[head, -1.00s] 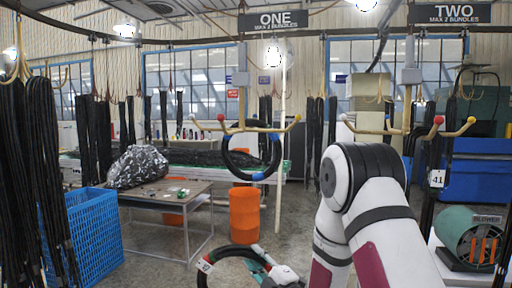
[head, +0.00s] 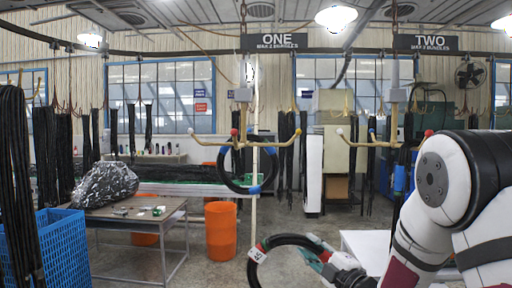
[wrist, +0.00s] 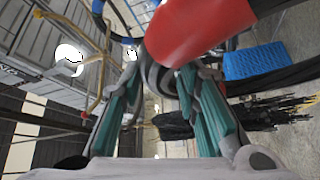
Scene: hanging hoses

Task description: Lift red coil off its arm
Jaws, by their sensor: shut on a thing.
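My gripper (head: 318,250) is low in front of me in the head view, with its teal fingers shut on a black hose coil (head: 252,270). The coil hangs free of any hanger arm, its lower part cut off by the picture edge. It carries a white tag (head: 256,254) and a small red band. In the wrist view the black hose (wrist: 157,72) lies between my gripper's fingers (wrist: 160,85), and a large red band (wrist: 198,28) shows close up. The hanger under sign ONE (head: 240,141) has coloured arm tips; a blue-taped black coil (head: 224,172) hangs there.
A second hanger (head: 392,143) stands under sign TWO. Black hoses (head: 18,190) hang at far left.

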